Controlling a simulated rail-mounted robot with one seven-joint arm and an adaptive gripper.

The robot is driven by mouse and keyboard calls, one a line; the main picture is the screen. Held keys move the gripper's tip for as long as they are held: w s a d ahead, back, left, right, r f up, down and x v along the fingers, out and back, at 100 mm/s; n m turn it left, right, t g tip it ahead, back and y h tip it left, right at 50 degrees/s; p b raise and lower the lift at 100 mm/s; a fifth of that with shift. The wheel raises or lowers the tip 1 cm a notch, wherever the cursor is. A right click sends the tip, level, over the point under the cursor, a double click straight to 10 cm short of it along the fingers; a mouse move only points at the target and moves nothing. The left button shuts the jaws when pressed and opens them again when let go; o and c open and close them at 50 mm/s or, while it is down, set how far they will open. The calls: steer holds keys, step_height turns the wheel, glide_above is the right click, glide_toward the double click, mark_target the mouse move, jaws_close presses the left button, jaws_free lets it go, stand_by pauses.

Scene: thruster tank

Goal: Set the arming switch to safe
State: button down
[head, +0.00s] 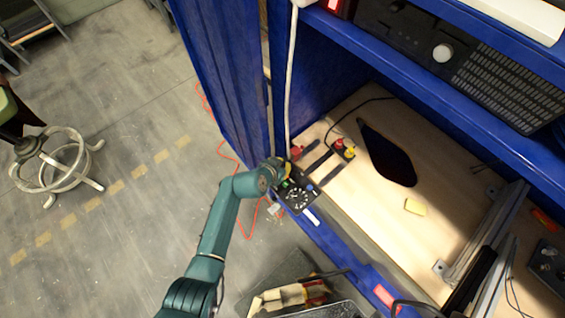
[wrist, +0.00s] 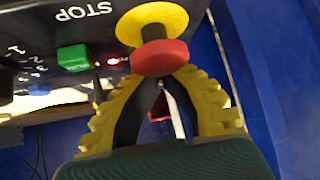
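The black control panel (head: 297,196) sits on the front edge of the blue bench, with a dial, a green button and a blue button. In the wrist view the panel (wrist: 30,40) shows STOP lettering, the green button (wrist: 73,58), a lit red lamp (wrist: 112,60) and a red knob (wrist: 160,58) over a yellow disc (wrist: 150,20). My gripper (wrist: 162,80) has its yellow-ribbed fingers converged, with tips together just below the red knob. I cannot tell whether they touch it. In the head view my gripper (head: 281,168) is at the panel's upper left. I cannot clearly identify the arming switch.
A blue shelf (head: 400,70) overhangs the back. Blue curtain (head: 220,80) hangs left of the panel. A tool tray (head: 295,295) is below the bench edge.

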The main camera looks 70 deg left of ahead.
steer(key=p, duration=0.1)
steer(key=r+g+p, duration=0.1)
steer(key=p, duration=0.1)
steer(key=shift+w+a+r+h, duration=0.1)
steer(key=shift+w+r+h, duration=0.1)
steer(key=shift+w+h, duration=0.1)
steer(key=shift+w+a+f+g+p, duration=0.1)
steer(key=shift+w+g+p, duration=0.05)
steer(key=shift+g+p, duration=0.45)
steer(key=shift+w+f+m+g+h+b, duration=0.15)
steer(key=shift+f+m+g+h+b, duration=0.15)
steer(key=shift+f+g+h, duration=0.4)
steer(key=shift+r+g, duration=0.2)
steer(key=shift+g, duration=0.4)
steer(key=c, duration=1.1)
jaws_free()
steer(key=v, duration=1.2)
steer(key=shift+a, duration=0.1)
